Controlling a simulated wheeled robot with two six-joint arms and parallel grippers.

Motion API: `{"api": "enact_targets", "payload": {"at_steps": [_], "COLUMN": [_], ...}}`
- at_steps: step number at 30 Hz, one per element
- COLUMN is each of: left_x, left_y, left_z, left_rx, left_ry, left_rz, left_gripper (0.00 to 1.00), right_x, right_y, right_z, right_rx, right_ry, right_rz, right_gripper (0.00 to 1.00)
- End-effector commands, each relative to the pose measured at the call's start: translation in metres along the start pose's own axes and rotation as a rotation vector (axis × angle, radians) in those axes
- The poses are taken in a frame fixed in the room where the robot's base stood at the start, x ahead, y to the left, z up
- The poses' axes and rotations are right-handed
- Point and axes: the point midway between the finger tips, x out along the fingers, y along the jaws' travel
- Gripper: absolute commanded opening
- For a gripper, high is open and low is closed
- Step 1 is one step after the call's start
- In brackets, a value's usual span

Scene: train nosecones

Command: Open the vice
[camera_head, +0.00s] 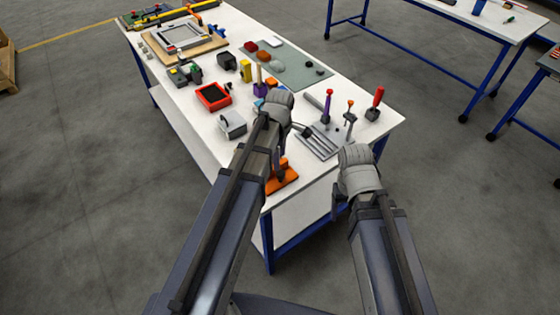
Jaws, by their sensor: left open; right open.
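An orange, vice-like object (284,179) sits at the near end of the white workbench (310,179). My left arm covers part of it, so I cannot tell how its jaws stand. My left gripper (281,152) is open, above and close to this object; its fingers are small and partly hidden, and I cannot tell whether they touch it. My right gripper (338,205) is open, with nothing seen in it, off the bench's near right corner and to the right of the orange object.
A grey slotted tray (318,144), a purple-handled tool (327,103) and a red-handled tool (376,100) stand to the right of my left gripper. A grey block (232,125) and a red bin (213,97) are farther left.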

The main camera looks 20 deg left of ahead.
Motion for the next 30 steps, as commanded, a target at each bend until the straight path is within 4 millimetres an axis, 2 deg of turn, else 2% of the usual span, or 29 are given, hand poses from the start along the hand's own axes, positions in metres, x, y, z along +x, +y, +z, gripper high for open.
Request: {"api": "enact_targets", "payload": {"at_steps": [9,15,24,30], "left_x": [0.000,0.000,0.002,0.012], "left_y": [0.001,0.002,0.002,0.002], "left_z": [0.002,0.002,0.002,0.002], "left_rx": [0.621,0.866,0.921,0.919], "left_ry": [-0.002,-0.002,-0.002,-0.002], "left_rz": [0.002,0.003,0.004,0.004], "left_gripper": [0.72,0.72,0.72,0.72], "right_x": [0.000,0.000,0.002,0.012], "right_y": [0.000,0.000,0.000,-0.001], "right_z": [0.000,0.000,0.000,-0.001], "right_rx": [0.000,0.000,0.000,0.000], "right_ry": [0.000,0.000,0.000,0.000], "right_rz": [0.000,0.000,0.000,0.000], "right_gripper": [0.72,0.72,0.72,0.72]}}
